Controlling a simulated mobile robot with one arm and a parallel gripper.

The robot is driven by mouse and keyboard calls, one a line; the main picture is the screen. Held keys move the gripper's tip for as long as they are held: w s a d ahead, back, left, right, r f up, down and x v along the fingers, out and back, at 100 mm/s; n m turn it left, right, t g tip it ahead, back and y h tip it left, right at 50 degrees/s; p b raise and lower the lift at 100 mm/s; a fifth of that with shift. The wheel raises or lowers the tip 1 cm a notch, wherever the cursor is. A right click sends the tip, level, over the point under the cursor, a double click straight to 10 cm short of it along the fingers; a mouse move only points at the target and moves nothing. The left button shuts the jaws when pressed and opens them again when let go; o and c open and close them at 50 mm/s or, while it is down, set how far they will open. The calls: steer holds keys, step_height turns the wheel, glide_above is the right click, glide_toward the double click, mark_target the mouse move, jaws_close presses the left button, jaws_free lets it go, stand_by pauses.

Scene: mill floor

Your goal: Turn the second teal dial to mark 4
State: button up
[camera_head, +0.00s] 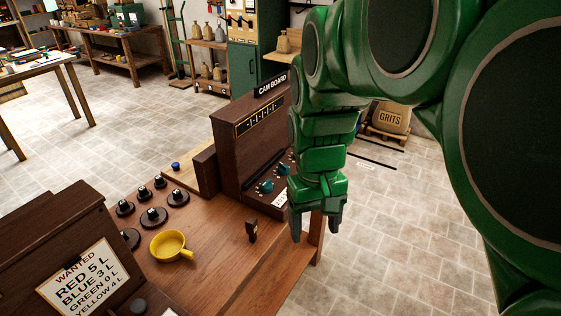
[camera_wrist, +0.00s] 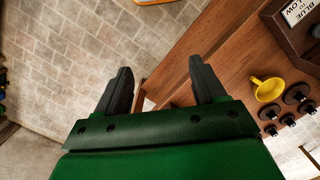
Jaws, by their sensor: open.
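The dark wooden cam board (camera_head: 228,150) stands on the bench, with a "CAM BOARD" sign on top. Two teal dials show on its sloped lower panel: one nearer (camera_head: 265,187) and one farther (camera_head: 282,169), partly close to my arm. Any further dials are hidden behind my arm. The mark numbers are too small to read. My gripper (camera_head: 315,232) hangs pointing down, to the right of the board and apart from the dials. In the wrist view its two dark fingers (camera_wrist: 160,68) are spread with nothing between them. No teal dial shows in the wrist view.
On the bench (camera_head: 222,253) are a yellow cup (camera_head: 171,246), several black knobs (camera_head: 154,217), a small dark upright block (camera_head: 251,230) and a blue knob (camera_head: 176,166). A "WANTED" card (camera_head: 84,279) is at lower left. Open tiled floor (camera_head: 400,230) lies right.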

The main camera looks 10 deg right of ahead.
steer(key=w+d+n, duration=0.1)
steer(key=w, duration=1.1)
steer(key=n+t, duration=0.1)
steer(key=n, duration=0.3)
glide_above(283, 164)
steer(key=f, duration=1)
steer(key=shift+s+d+f, duration=0.1)
steer(key=shift+s+f, duration=0.15)
steer(key=shift+w+f, duration=0.1)
steer(key=shift+f, duration=3.9)
steer(key=c, duration=1.1)
